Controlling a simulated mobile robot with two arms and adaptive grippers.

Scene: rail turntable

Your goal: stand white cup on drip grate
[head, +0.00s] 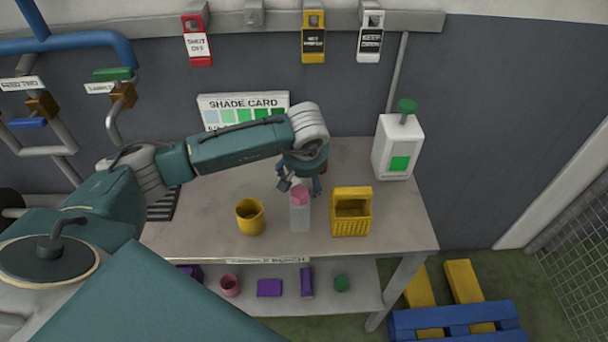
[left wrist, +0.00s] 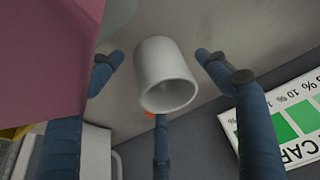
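The white cup (left wrist: 165,78) shows in the left wrist view with its mouth towards the camera. The blue fingers of my left gripper (left wrist: 160,85) are spread around it, with visible gaps at its left and right sides. In the head view my left gripper (head: 302,187) points down over the table, just behind a pale bottle with a pink top (head: 300,212); the cup is mostly hidden there. The drip grate is probably the dark slatted piece (head: 163,207) at the table's left, partly covered by my arm. My right gripper is in neither view.
A yellow cup (head: 250,216) and a yellow basket (head: 351,222) stand either side of the bottle. A white jug with a green cap (head: 398,148) is at the back right. The shade card (head: 243,108) stands behind. The table (head: 210,200) is bare left of the yellow cup.

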